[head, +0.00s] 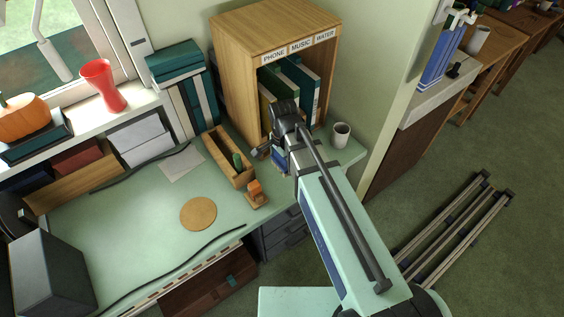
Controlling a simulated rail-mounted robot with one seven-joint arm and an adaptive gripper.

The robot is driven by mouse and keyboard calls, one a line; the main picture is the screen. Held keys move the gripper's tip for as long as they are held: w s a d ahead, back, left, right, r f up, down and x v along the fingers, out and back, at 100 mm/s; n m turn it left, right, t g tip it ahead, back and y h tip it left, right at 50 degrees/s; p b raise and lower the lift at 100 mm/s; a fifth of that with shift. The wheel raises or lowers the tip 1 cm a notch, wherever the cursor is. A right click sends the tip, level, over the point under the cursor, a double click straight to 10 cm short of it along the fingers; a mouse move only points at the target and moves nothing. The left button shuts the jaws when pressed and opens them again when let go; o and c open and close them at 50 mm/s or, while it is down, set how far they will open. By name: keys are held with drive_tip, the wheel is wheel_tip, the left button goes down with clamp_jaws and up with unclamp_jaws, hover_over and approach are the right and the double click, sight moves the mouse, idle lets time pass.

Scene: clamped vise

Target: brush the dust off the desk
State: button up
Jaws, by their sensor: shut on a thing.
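The desk (130,235) has a pale green top. I cannot make out dust on it at this size. My gripper (264,153) is low over the desk's right part, in front of the wooden cabinet and just right of a narrow wooden box (226,160). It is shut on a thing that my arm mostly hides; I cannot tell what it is. A small orange-brown object (256,194) stands at the desk's front edge, below my gripper in the picture. I cannot clearly see a brush.
The wooden cabinet (235,70) holds binders (300,85). A white mug (341,134) stands right of my arm. A round cork mat (198,214), paper (180,163) and dark cables (190,262) lie on the desk. A dark grey box (50,275) stands left. The desk's middle is mostly clear.

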drive_tip(key=shift+r+p, duration=0.75)
drive_tip(key=shift+r, duration=0.65)
drive_tip(key=shift+f, duration=0.1)
